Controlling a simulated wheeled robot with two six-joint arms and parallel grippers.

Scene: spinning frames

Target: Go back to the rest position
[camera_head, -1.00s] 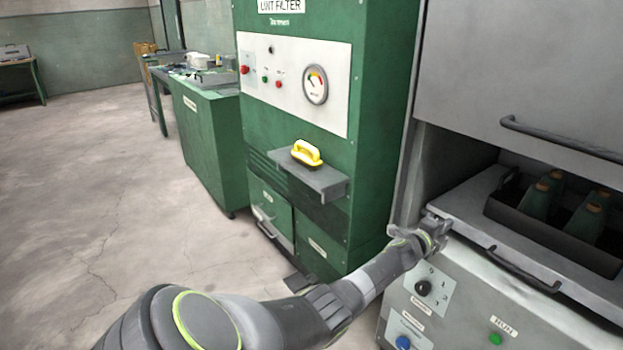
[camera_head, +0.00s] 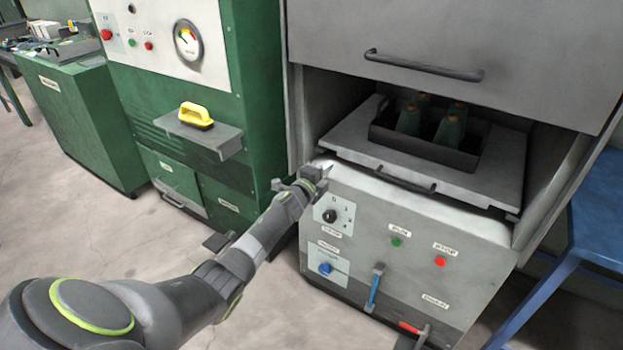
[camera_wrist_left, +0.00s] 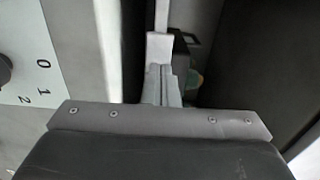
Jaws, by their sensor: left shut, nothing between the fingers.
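My left arm reaches in from the lower left in the head view. Its gripper (camera_head: 324,172) is by the upper left corner of the grey machine's front panel (camera_head: 420,231), just above the rotary knob (camera_head: 330,216). The gripper is shut and empty. In the left wrist view the closed fingers (camera_wrist_left: 161,84) point ahead, with the panel's dial numbers at the left and a dark opening at the right. I cannot tell whether the fingers touch the machine. My right gripper is in neither view.
The machine's open bay holds a sliding shelf (camera_head: 350,137) with a dark tray (camera_head: 464,161) of green cones. A raised door with a handle (camera_head: 425,66) is above. A green cabinet (camera_head: 259,100) has a ledge with a yellow-handled tool (camera_head: 196,114). A blue table (camera_head: 597,207) stands right.

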